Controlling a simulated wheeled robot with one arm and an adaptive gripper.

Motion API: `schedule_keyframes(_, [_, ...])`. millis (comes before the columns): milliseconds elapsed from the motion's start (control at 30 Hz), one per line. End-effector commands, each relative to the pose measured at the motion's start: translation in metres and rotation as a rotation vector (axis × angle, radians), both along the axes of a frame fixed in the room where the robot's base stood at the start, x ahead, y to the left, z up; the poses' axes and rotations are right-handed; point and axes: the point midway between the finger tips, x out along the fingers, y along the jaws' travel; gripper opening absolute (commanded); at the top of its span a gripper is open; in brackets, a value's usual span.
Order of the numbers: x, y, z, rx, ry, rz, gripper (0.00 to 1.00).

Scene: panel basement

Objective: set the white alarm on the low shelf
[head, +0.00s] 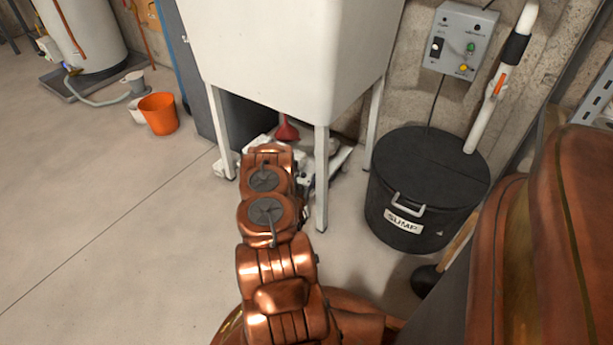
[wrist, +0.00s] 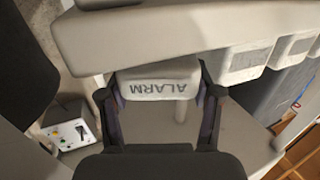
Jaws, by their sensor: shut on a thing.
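The white alarm (wrist: 157,79) is a small block with the word ALARM on it, upside down in the wrist view. My gripper (wrist: 160,95) is shut on it, with one dark finger at each side. A broad pale slab (wrist: 150,32) lies just beyond the alarm's upper edge; I cannot tell whether they touch. In the head view my arm reaches toward the white tub (head: 290,60), and the gripper and alarm cannot be made out clearly. I cannot identify the low shelf for certain in either view.
The tub's thin legs (head: 321,180) stand near my arm. The black sump bin (head: 425,185) is to the right, under a grey control box (head: 461,42). An orange bucket (head: 159,113) stands left. Pale bins (wrist: 242,62) show in the wrist view.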

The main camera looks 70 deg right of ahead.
Motion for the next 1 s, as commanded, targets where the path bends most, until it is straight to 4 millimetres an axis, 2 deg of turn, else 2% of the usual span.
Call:
schedule_keyframes(167, [0.001,-0.011,0.000,-0.004,-0.001,-0.002,0.25])
schedule_keyframes(367, [0.007,-0.042,0.000,-0.007,-0.002,0.000,0.25])
schedule_keyframes(500, [0.007,-0.040,-0.015,-0.002,0.000,0.000,0.25])
schedule_keyframes(867, [0.007,-0.040,-0.016,-0.001,0.000,0.000,0.25])
schedule_keyframes(900, [0.007,-0.040,-0.017,-0.001,0.000,0.000,0.65])
schedule_keyframes(1000, [0.007,-0.040,-0.016,-0.001,0.000,0.000,0.74])
